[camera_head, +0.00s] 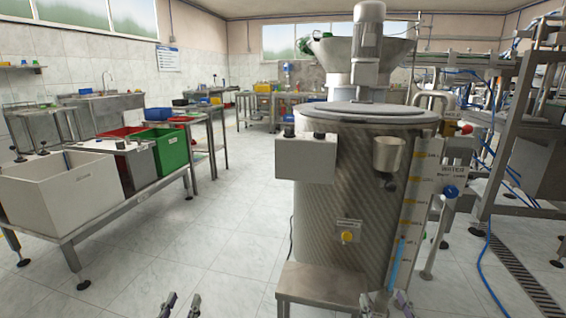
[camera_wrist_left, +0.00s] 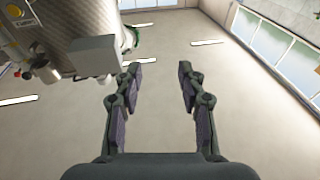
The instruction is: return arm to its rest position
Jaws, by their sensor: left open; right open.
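My left gripper (camera_head: 181,303) shows only as fingertips at the bottom edge of the head view, left of the cap feeder (camera_head: 345,200). In the left wrist view, my left gripper (camera_wrist_left: 159,72) has its two fingers apart with nothing between them. My right gripper (camera_head: 383,302) also shows only as fingertips at the bottom edge of the head view, in front of the feeder's lower part. Its tips are apart and I see nothing held. The feeder also shows tilted at the upper left of the left wrist view (camera_wrist_left: 60,30). Both arms are otherwise out of sight.
A steel step (camera_head: 325,285) stands before the feeder. A white bin (camera_head: 62,195), a green bin (camera_head: 160,150) and a red bin (camera_head: 120,132) are on a steel bench at left. The tiled floor (camera_head: 215,240) between is clear. Metal frames and blue cables stand at right.

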